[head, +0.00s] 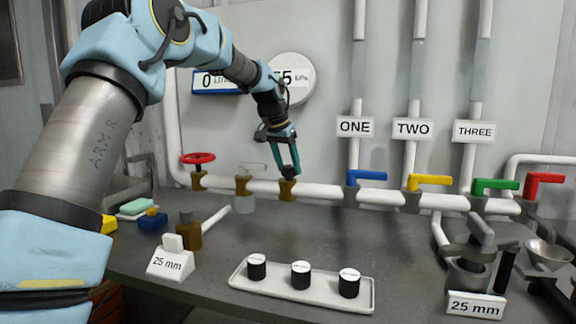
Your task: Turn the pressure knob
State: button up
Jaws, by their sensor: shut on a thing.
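My gripper (287,170) points down at the white pipe, its fingers around the top of a brass fitting (288,190). A round white gauge (299,78) on the wall behind shows a number ending in 5 and a pressure unit. My arm covers its left part.
A red wheel valve (198,158) stands left on the pipe (327,191). Blue (366,175), yellow (430,180), green (496,184) and red (543,180) lever handles are to the right. A tray (300,302) with three black jars lies in front.

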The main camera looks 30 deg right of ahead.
jog(key=shift+c, duration=1.2)
jog(key=shift+r, duration=0.1)
jog(key=shift+p, duration=0.3)
jog(key=m+p, duration=0.1)
jog(key=m+g+p, duration=0.1)
jog(key=m, duration=0.1)
jog(key=shift+w+r+h+p, duration=0.15)
jog(key=shift+h+p, duration=0.15)
jog(key=shift+p, duration=0.05)
jog(key=shift+m+g+p, duration=0.7)
jog(key=shift+m+p, duration=0.75)
jog(key=shift+m, duration=0.25)
jog(key=shift+f, duration=0.2)
jog(key=o, duration=1.4)
jog(key=shift+r, duration=0.1)
